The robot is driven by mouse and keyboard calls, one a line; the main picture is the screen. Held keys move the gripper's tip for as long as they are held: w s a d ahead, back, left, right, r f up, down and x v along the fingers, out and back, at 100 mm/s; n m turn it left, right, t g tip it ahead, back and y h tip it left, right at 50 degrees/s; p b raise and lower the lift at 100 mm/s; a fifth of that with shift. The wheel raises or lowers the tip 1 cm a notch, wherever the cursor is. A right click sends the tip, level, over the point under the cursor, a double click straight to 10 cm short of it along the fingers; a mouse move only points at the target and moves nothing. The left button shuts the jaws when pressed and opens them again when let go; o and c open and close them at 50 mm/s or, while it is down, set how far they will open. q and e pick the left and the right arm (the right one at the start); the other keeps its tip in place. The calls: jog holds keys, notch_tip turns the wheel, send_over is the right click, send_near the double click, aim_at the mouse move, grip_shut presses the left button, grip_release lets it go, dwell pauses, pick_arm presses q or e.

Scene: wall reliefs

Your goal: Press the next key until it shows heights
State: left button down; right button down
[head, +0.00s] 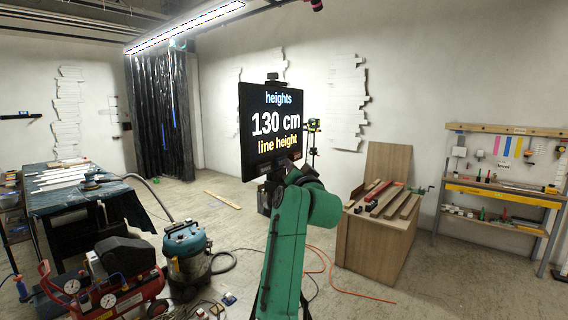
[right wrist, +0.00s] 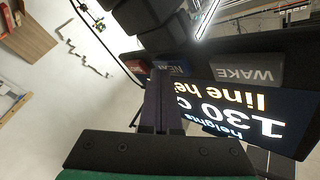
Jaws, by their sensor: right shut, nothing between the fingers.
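A black display (head: 262,147) stands in the middle of the head view and reads "heights", "130 cm", "line height". In the right wrist view the same display (right wrist: 270,118) appears upside down. Along its lower edge sit a grey WAKE key (right wrist: 248,73), a blue key (right wrist: 173,68) with lettering partly hidden, and a red key (right wrist: 136,67). My right gripper (right wrist: 160,82) is shut and empty, its fingertips close to the blue key; I cannot tell whether they touch it. In the head view, my green right arm hides most of the gripper and the keys. My left gripper is not in view.
A wooden box (head: 378,240) with planks on top stands right of the display. A red compressor (head: 112,300) and a blue-topped vacuum (head: 186,245) stand to the left on the floor, near a dark table (head: 90,200). A tool rack (head: 495,190) stands at the right wall.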

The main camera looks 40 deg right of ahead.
jog(key=shift+s+d, duration=0.3)
jog(key=shift+s, duration=0.35)
jog(key=shift+s+f, duration=0.1)
jog(key=s, duration=0.1)
jog(key=s+d+b, duration=0.1)
jog(key=s, duration=0.1)
jog(key=s+d, duration=0.1)
jog(key=shift+s, duration=0.15)
dwell(0.9)
